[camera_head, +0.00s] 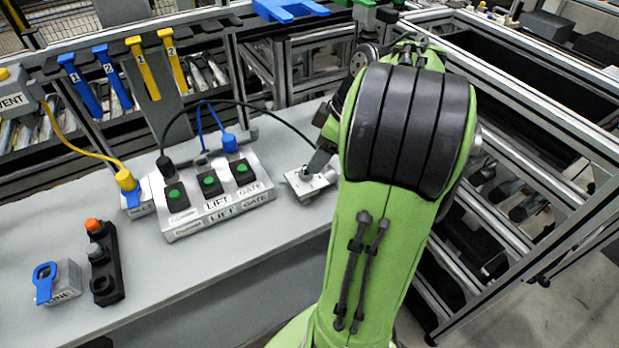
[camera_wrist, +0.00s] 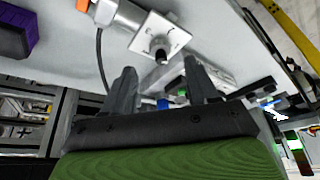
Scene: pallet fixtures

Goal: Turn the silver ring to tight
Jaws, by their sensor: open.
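A small silver fixture (camera_head: 310,184) sits on the grey bench, beside my green arm, with a black cable running toward it. In the wrist view it shows as a white marked plate (camera_wrist: 146,38) with a dark round post (camera_wrist: 160,54) on its face. A silver cylindrical part (camera_wrist: 118,14) adjoins the plate. Which part is the silver ring, and its setting, I cannot tell at this size. My gripper (camera_wrist: 163,78) is open, its two dark fingers apart and pointing toward the plate. The post appears beyond and between the fingertips, with no grip on it. My arm hides much of the gripper in the head view.
A control box (camera_head: 215,197) with green buttons and LIFT and GATE labels stands left of the fixture, with blue and black cables. A black button strip (camera_head: 105,262) and a small grey box (camera_head: 60,284) are farther left. Metal frames (camera_head: 530,200) stand at right.

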